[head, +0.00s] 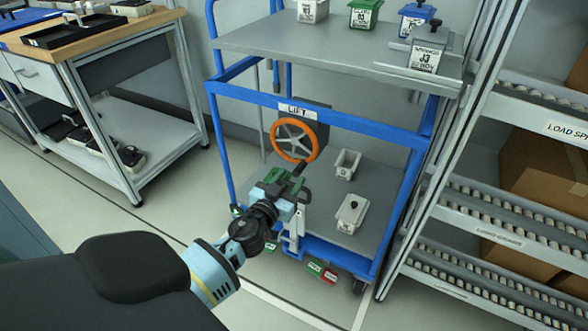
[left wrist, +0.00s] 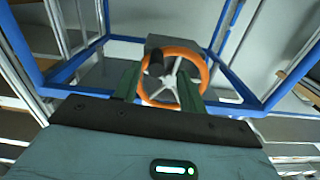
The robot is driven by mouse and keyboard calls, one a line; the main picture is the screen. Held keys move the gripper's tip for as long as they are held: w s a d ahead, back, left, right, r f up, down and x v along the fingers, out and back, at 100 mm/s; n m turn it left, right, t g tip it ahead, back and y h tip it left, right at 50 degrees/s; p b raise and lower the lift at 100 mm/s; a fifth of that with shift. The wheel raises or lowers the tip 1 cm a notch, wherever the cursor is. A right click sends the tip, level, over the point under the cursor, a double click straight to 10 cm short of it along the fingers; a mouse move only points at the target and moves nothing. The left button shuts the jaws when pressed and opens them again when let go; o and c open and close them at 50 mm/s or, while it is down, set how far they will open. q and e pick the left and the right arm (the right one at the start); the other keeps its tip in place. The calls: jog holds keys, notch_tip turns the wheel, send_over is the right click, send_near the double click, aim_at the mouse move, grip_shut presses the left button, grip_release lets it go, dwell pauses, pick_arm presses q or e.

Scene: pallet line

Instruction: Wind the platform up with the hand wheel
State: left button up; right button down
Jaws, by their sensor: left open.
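The hand wheel (head: 317,139) has an orange rim and pale spokes, and is mounted below a "LIFT" label (head: 298,111) on a blue-framed cart. The grey platform (head: 270,42) is the cart's upper deck. My left gripper (head: 292,180) is just below and in front of the wheel, open. In the left wrist view the wheel (left wrist: 201,68) lies ahead, partly behind the green fingers of my left gripper (left wrist: 160,88). A dark knob (left wrist: 155,66) stands out at the wheel's upper left, between the fingers. I cannot tell whether they touch it. My right gripper is out of view.
Roller racks (head: 500,235) stand close on the right, a workbench (head: 120,45) at left.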

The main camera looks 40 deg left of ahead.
pick_arm(q)
jog(key=v, duration=0.3)
jog(key=shift+s, duration=0.4)
